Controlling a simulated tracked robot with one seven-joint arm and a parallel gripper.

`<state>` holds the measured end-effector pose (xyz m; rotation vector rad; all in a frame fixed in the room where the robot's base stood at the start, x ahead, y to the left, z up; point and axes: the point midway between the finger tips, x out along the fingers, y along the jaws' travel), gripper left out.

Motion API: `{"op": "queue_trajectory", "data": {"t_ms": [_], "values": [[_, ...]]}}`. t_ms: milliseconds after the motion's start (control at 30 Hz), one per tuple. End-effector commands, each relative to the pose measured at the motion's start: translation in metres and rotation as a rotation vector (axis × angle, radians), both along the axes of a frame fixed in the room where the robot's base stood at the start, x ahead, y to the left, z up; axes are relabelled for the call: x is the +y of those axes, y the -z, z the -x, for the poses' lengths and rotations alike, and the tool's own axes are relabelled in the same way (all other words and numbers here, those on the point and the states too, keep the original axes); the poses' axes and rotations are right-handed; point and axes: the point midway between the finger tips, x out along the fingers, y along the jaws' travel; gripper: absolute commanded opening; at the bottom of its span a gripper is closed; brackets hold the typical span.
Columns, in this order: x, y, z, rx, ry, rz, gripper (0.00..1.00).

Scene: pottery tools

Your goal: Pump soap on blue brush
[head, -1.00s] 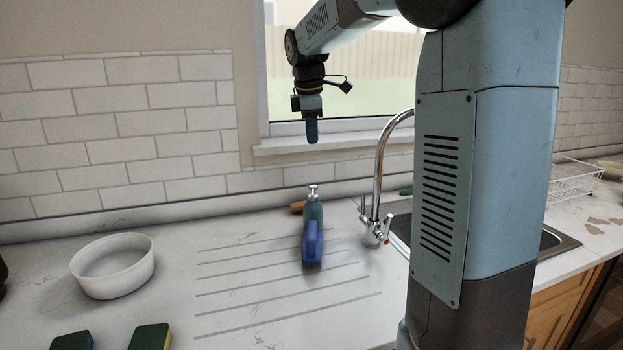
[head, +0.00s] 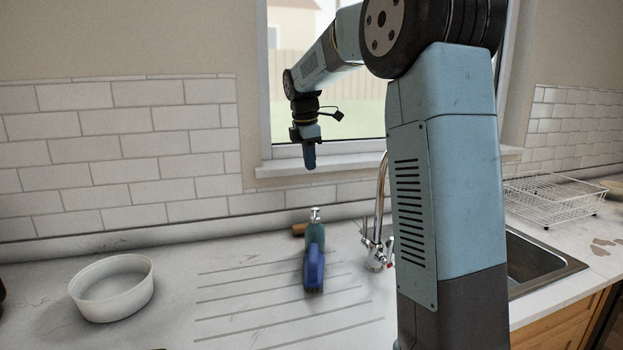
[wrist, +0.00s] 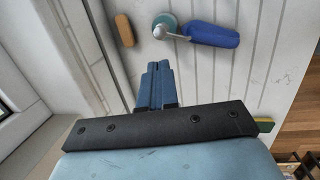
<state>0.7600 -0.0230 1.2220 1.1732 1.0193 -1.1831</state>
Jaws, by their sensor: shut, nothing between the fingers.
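The soap bottle (head: 315,232) is teal with a silver pump head (head: 315,213) and stands upright on the ribbed counter. In the wrist view the pump head (wrist: 161,31) and its spout point right, over the blue brush (wrist: 214,35). The blue brush (head: 314,266) sits directly in front of the bottle in the head view; I cannot tell if they touch. My gripper (head: 310,164) is shut and empty, pointing down above the pump head with a clear gap. In the wrist view my closed blue fingertips (wrist: 158,68) lie just below the pump head, apart from it.
A white bowl (head: 112,290) stands at the left. A small brown block (head: 298,230) lies beside the bottle. The tap (head: 379,225) and sink (head: 540,268) are at the right, with a wire rack (head: 550,195) beyond. The window sill (head: 280,168) is behind my gripper.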

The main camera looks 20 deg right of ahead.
Motion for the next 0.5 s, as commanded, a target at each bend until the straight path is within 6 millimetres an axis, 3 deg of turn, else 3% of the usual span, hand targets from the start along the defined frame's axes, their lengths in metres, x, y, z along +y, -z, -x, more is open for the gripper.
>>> {"op": "queue_trajectory", "data": {"t_ms": [500], "values": [[-0.011,0.087,-0.010,0.003,0.000,0.000,0.00]]}}
